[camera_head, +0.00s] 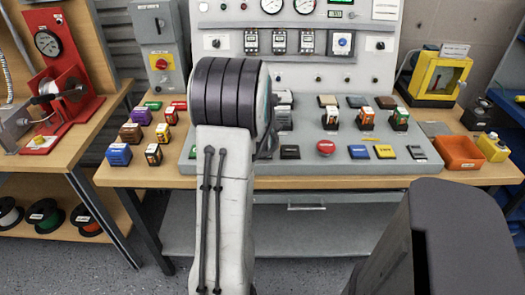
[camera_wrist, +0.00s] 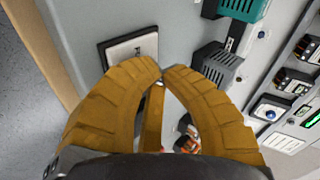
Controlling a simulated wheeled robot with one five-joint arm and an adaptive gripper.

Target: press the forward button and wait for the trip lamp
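The console (camera_head: 300,170) stands on the bench, with a row of labelled buttons along its front: a red round button (camera_head: 325,147), a blue one (camera_head: 358,152), a yellow one (camera_head: 385,152) and black ones. Their labels are too small to read, so I cannot tell which is forward. My gripper is hidden behind my arm in the head view. I cannot identify the trip lamp among the panel's small lamps.
Coloured blocks (camera_head: 118,154) stand on the bench left of the console. Grey vented terminals (camera_wrist: 218,65) are right of my fingertips. An orange bin (camera_head: 458,152) and a yellow-framed box (camera_head: 438,76) stand at the right. A red gauge stand (camera_head: 60,60) is at the left.

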